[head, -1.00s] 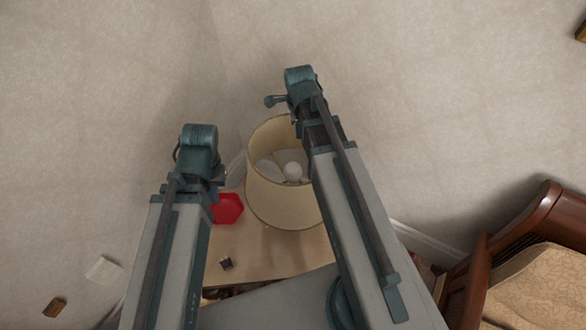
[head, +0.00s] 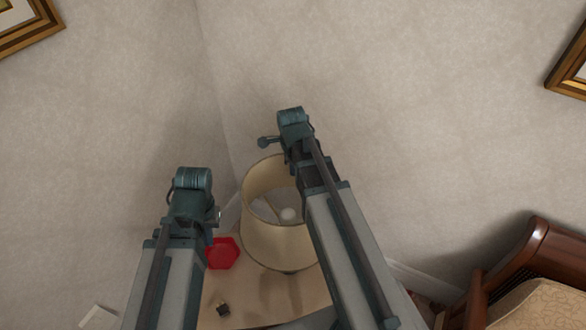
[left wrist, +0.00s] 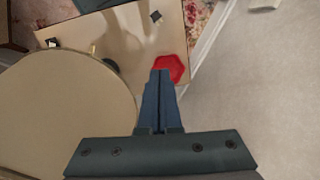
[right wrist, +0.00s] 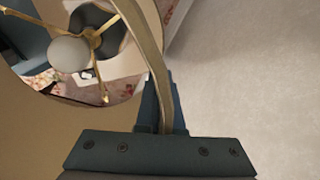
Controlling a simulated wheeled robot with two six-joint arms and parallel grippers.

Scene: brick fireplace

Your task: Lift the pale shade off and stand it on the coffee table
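The pale shade (head: 272,240) is a cream drum, open at the top, around a white bulb (head: 288,214) at a lamp on a small side table (head: 285,295). It also fills the left of the left wrist view (left wrist: 60,115). My right gripper (right wrist: 163,110) is at its upper rim, with the wall between its fingers, which look shut on it. The right wrist view shows the bulb (right wrist: 70,55) and brass arms inside. My left gripper (left wrist: 160,85) is shut and empty, left of the shade. I cannot identify the coffee table in view.
A red hexagonal dish (head: 222,253) and a small dark object (head: 223,310) lie on the side table. Wall surfaces meet close behind the lamp. A wooden-framed seat (head: 530,280) stands at the right. Picture frames (head: 25,25) hang on the wall.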

